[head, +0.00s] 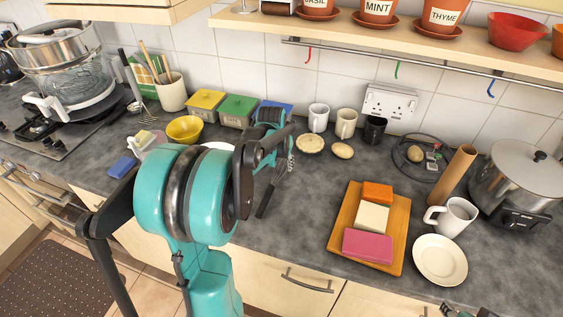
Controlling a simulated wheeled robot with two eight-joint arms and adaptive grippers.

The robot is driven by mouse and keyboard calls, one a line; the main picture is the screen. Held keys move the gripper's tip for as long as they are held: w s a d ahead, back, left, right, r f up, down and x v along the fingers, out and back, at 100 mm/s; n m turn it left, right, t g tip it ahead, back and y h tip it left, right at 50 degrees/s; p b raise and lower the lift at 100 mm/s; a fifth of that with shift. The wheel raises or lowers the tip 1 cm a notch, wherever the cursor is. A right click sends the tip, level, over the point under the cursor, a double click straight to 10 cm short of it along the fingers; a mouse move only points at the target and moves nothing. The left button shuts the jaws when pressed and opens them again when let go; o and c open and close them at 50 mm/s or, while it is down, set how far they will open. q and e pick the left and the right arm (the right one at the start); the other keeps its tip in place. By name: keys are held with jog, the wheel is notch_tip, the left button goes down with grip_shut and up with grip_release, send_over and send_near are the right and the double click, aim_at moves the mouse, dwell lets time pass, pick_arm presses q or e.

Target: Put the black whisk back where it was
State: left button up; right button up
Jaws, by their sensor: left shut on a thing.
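The black whisk (266,203) is beside my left gripper (284,150), in the middle of the head view. Its black handle points down toward the counter's front and its wire head is up by the gripper. My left gripper is shut on the whisk; my own arm and wrist hide much of the grip. I cannot tell whether the whisk touches the counter. A little of my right gripper (466,312) shows at the bottom right edge; its fingers cannot be made out.
A rail under the shelf carries a red hook (308,55), a green hook (397,69) and a blue hook (491,88), all empty. A wooden board (398,240) with coloured blocks, a white plate (440,260), a mug (452,217) and a pot (518,180) stand right. Bare counter lies left of the board.

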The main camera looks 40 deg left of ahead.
aim_at(278, 171)
pick_arm(q)
jog(key=shift+f+b, duration=0.4)
jog(key=shift+f, duration=0.15)
dwell(0.4)
jog(key=o, duration=1.2)
jog(key=shift+o, duration=0.2)
jog(key=v, duration=1.2)
jog(key=s+d+f+m+t, duration=0.1)
jog(key=s+d+f, duration=0.1)
jog(key=s+d, duration=0.2)
jog(key=s+d+f+m+t, duration=0.1)
jog(key=s+d, duration=0.4)
jog(key=d, duration=0.5)
jog(key=s+d+f+m+t+h, duration=0.1)
jog(key=s+d+f, duration=0.2)
jog(key=s+d, duration=0.2)
jog(key=shift+d, duration=1.45)
